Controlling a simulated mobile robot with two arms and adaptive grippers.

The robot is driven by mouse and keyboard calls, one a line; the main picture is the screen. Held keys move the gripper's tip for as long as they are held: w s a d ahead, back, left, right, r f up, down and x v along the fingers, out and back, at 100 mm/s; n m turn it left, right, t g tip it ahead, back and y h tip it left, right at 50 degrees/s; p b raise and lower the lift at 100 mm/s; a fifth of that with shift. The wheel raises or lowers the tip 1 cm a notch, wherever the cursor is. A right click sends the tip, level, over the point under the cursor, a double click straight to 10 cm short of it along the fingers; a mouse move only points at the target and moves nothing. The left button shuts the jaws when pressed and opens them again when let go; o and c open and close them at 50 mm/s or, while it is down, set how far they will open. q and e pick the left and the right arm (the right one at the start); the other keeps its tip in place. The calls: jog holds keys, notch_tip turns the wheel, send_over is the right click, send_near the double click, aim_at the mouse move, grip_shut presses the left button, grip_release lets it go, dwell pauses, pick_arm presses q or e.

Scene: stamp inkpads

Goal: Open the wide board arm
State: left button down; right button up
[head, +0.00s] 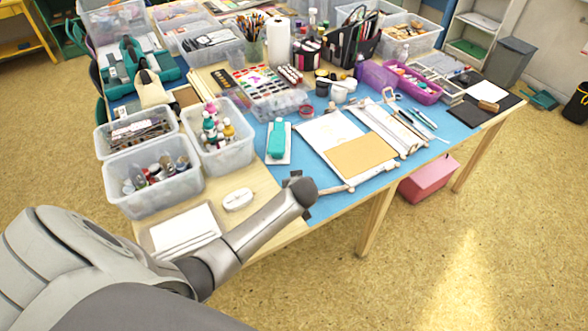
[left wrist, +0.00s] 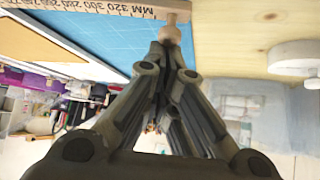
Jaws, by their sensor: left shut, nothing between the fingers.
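The wide board (head: 322,131), pale with a tan panel (head: 362,156), lies on the blue mat (head: 300,208). A pale ruler-like bar (head: 333,190) runs along its near edge, with a small knob at its end. In the left wrist view, a marked ruler edge (left wrist: 85,7) and a wooden knob (left wrist: 178,8) show at the top. My left gripper (head: 294,178) is at the near left of the board, largely hidden behind its arm. In the wrist view its fingers (left wrist: 169,38) are shut and empty, just below the knob; contact cannot be told. My right gripper is not in view.
A narrower board (head: 392,128) lies right of the wide one. A teal stamp (head: 276,140) on a white pad and a white oval item (head: 238,199) are at left. Clear bins (head: 150,190) crowd the left side. The table's front edge is close to my gripper.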

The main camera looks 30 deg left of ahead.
pick_arm(q)
jog(key=shift+s+d+n+y, duration=0.3)
jog(key=shift+s+d+n, duration=0.2)
jog(key=shift+s+d, duration=0.2)
jog(key=shift+s+d+p, duration=0.35)
jog(key=shift+s+d, duration=0.15)
jog(key=shift+d, duration=0.2)
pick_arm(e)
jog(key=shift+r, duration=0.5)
pick_arm(q)
jog(key=shift+w, duration=0.15)
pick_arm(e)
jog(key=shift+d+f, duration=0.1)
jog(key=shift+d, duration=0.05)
